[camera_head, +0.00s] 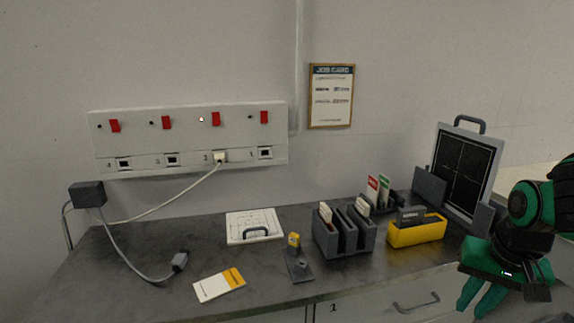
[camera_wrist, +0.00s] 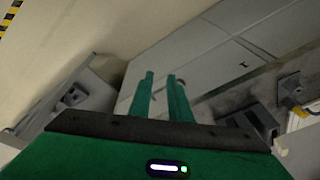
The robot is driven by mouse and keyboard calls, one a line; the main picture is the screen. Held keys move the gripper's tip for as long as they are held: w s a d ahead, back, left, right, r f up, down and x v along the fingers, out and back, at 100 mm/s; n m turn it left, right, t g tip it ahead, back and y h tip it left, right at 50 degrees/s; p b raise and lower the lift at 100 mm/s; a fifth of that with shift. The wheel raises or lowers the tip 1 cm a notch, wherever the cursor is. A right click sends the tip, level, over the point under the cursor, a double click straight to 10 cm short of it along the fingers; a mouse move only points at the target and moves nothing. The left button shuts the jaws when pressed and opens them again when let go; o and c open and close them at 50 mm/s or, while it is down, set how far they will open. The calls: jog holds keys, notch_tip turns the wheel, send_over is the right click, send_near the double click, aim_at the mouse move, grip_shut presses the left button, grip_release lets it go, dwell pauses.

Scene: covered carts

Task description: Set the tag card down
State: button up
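A white card with an orange-yellow end (camera_head: 219,284) lies flat on the dark worktop near its front left; it looks like the tag card, but I cannot read its print. My gripper (camera_head: 472,298) hangs at the right, in front of the worktop and well apart from this card. In the wrist view, the two green fingers of my gripper (camera_wrist: 160,90) stand apart with nothing between them. The card does not show in the wrist view.
A grey slotted holder (camera_head: 326,241) with cards, a yellow bin (camera_head: 418,234) and a small stand (camera_head: 299,269) are on the worktop. A white panel with a handle (camera_head: 252,220) lies behind. A black framed panel (camera_head: 466,170) stands at right. A cable plug (camera_head: 180,261) lies left.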

jog(key=s+d+g, duration=0.2)
jog(key=s+d, duration=0.2)
jog(key=s, duration=0.8)
jog(key=shift+s+d+r+m+g+y, duration=0.2)
jog(key=shift+d+m+g+y, duration=0.1)
jog(key=shift+d+m, duration=0.1)
